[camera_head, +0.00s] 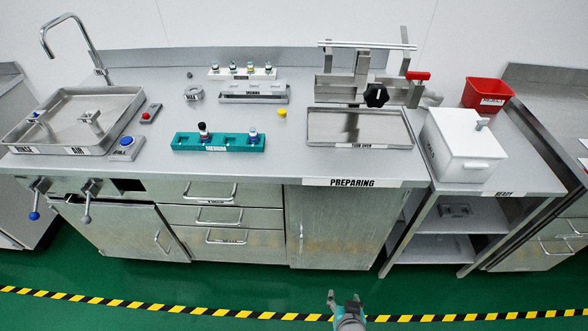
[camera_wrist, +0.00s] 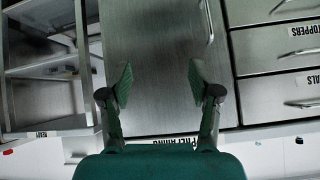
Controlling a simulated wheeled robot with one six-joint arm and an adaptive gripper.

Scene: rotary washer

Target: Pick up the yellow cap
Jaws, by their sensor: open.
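The yellow cap (camera_head: 282,113) is a small piece on the grey worktop in the head view, between the teal rack and the turn-over tray. I cannot make it out surely in the wrist view. My gripper (camera_head: 345,299) is low in front of the cabinets in the head view, over the green floor and well away from the cap. In the wrist view my gripper (camera_wrist: 160,84) has its two green-padded fingers spread wide, with nothing between them and a cabinet door behind.
The teal rack (camera_head: 182,141) holds two vials left of the cap. The turn-over tray (camera_head: 358,141) lies to its right, and a labelled metal holder (camera_head: 253,99) is behind. The worktop's front edge (camera_head: 352,182) stands between my gripper and the cap.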

